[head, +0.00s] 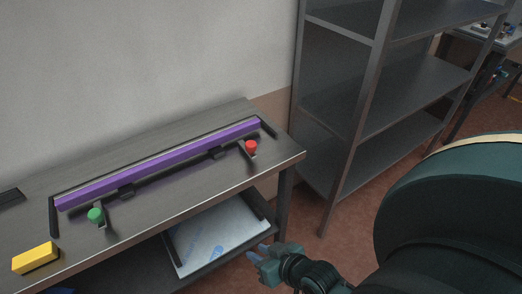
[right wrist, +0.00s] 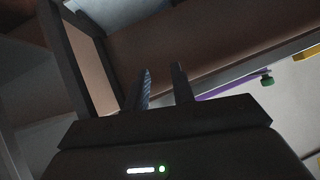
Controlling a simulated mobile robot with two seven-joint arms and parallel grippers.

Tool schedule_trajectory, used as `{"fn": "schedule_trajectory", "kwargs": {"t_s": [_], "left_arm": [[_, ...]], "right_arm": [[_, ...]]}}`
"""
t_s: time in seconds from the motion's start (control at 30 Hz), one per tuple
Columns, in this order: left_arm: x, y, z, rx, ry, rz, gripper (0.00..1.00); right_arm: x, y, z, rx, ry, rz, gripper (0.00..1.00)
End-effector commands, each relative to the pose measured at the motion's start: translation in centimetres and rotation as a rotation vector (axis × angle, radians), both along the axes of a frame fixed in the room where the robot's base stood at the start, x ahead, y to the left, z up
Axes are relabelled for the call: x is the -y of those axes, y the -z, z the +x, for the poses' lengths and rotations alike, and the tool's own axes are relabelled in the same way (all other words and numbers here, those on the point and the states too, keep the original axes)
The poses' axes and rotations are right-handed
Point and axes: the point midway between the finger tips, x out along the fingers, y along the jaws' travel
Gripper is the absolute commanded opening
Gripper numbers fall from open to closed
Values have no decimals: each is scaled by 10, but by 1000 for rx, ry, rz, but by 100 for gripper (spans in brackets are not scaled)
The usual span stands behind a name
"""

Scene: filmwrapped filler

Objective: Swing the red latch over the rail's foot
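The long purple rail (head: 160,165) lies on the grey table, in a dark holder. The red latch (head: 251,147) has a round red knob on a dark arm and sits near the rail's right end. A green latch (head: 96,215) sits near the left end. Whether the red latch's arm lies over the rail's foot is too small to tell. My right gripper (head: 262,252) is below and right of the table's front edge, well apart from the red latch. Its fingers stand apart, with nothing between them, in the right wrist view (right wrist: 163,84). My left gripper is not in view.
A yellow block (head: 36,258) sits at the table's front left. A lower shelf under the table (head: 262,225) holds a white sheet or panel (head: 215,235). A grey shelf rack (head: 375,90) stands right of the table. The tabletop before the rail is mostly clear.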

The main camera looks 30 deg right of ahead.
Motion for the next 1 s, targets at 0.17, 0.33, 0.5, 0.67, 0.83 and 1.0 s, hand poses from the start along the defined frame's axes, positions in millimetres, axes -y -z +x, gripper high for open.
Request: {"fn": "schedule_trajectory", "kwargs": {"t_s": [0.17,0.33,0.5,0.67,0.83,1.0], "left_arm": [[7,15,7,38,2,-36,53],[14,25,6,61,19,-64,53],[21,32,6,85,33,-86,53],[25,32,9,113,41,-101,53],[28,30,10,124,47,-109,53],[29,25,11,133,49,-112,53]], "right_arm": [[60,-4,42,59,218,293,10],[115,-31,74,143,388,621,0],[162,-68,93,233,488,942,0],[191,-98,100,290,518,1164,0],[204,-116,101,315,521,1276,0],[205,-119,101,317,521,1292,0]]}}
